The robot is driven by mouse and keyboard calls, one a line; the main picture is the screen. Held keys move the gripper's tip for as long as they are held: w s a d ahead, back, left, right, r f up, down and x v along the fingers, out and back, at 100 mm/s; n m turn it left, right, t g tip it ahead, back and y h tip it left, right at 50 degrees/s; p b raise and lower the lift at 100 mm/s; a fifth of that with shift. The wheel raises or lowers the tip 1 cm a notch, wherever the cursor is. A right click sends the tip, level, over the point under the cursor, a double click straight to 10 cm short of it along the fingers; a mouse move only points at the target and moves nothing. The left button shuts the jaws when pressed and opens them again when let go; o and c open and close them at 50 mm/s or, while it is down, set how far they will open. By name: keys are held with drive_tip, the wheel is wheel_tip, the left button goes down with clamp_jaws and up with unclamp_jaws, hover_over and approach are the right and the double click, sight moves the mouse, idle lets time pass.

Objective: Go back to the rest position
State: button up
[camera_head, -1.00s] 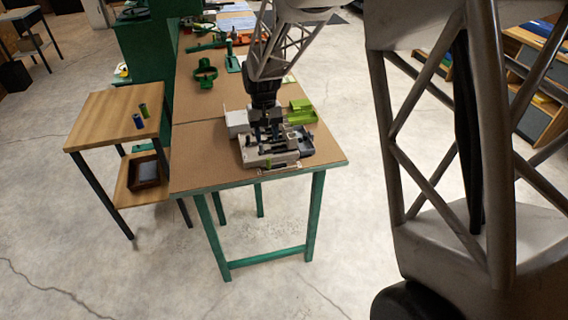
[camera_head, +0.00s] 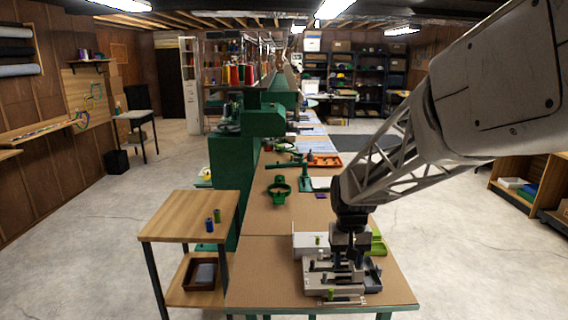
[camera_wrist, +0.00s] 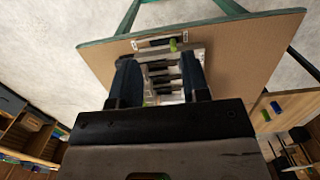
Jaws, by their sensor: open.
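My gripper (camera_head: 347,256) is over a grey metal fixture (camera_head: 342,278) near the front end of the long brown-topped table. In the wrist view my gripper's two dark fingers (camera_wrist: 161,80) stand apart, with parts of the fixture (camera_wrist: 162,66) showing between and beyond them. I see nothing held between the fingers. Whether the fingers touch the fixture is hard to tell. A small green piece (camera_wrist: 173,45) shows at the fixture's far edge in the wrist view. My arm reaches in from the right of the head view.
A white box (camera_head: 308,243) and a lime-green holder (camera_head: 379,244) stand close beside the fixture. A green ring-shaped stand (camera_head: 279,188) is farther back. A wooden side table (camera_head: 180,222) with two spools stands left. The table's right front (camera_head: 396,285) is bare.

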drive_tip(key=s+d+r+t, duration=0.1)
drive_tip(key=s+r, duration=0.1)
drive_tip(key=s, duration=0.7)
drive_tip(key=s+r+t, duration=0.1)
drive_tip(key=s+r, duration=0.2)
drive_tip(key=s, duration=0.6)
drive_tip(key=s+d+r+t, duration=0.1)
drive_tip(key=s+r, duration=0.1)
drive_tip(key=s, duration=0.7)
drive_tip(key=shift+s+d+r+t, duration=0.15)
drive_tip(key=shift+d+r+t, duration=0.15)
drive_tip(key=shift+r, duration=0.1)
